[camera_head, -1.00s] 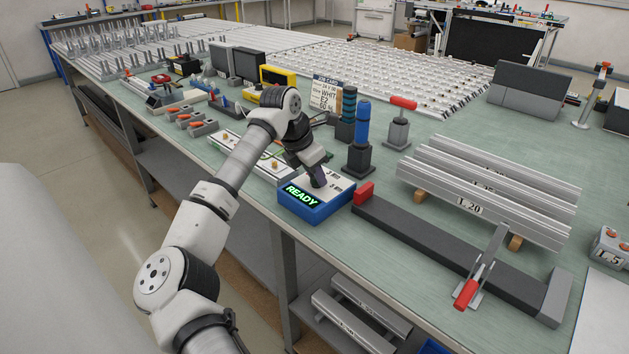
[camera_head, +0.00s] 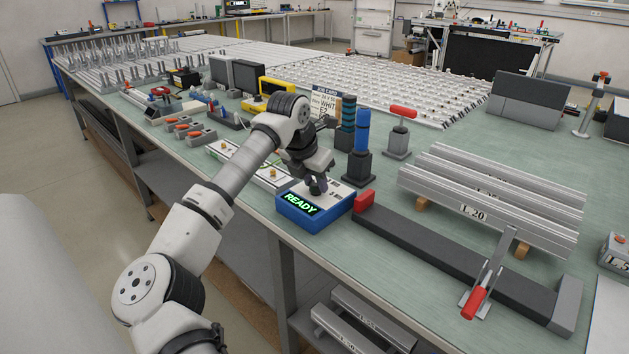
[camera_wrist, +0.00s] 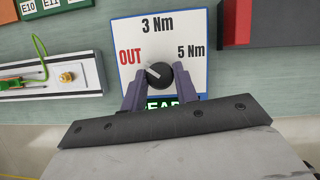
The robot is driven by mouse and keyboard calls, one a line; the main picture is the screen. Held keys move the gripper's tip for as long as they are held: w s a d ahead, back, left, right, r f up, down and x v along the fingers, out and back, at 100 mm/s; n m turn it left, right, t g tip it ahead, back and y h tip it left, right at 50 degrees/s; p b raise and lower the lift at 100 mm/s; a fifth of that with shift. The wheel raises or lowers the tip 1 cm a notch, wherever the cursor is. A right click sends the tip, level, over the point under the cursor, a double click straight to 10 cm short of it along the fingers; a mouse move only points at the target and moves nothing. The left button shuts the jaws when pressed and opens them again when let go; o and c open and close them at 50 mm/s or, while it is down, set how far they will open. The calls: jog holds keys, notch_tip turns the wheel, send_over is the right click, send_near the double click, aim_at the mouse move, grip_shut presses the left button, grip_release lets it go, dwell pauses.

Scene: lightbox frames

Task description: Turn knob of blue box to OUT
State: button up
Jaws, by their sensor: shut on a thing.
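The blue box (camera_head: 310,221) stands near the bench's front edge, with a green READY display on its front. In the wrist view its white face (camera_wrist: 188,22) carries the labels OUT at left, 3 Nm at top and 5 Nm at right. The dark round knob (camera_wrist: 165,84) sits below the middle of the face. Its white mark points up-left, toward OUT. My gripper (camera_wrist: 158,82) is shut on the knob, with one finger at each side. It also shows over the box in the head view (camera_head: 318,187), where it largely hides the knob. The fingers partly cover the display.
A dark rail fixture with a red block (camera_head: 364,200) stands close to the box's right. Blue and dark cylinders on stands (camera_head: 361,135) rise behind it. A plate with a green wire (camera_wrist: 50,80) lies to the left. Aluminium profiles (camera_head: 490,195) lie further right.

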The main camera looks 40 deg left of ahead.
jog(key=o, duration=1)
jog(key=shift+c, duration=0.2)
jog(key=shift+r, duration=0.1)
jog(key=b+v, duration=0.1)
jog(key=v, duration=1.2)
jog(key=shift+s+r, duration=0.15)
jog(key=shift+r, duration=0.15)
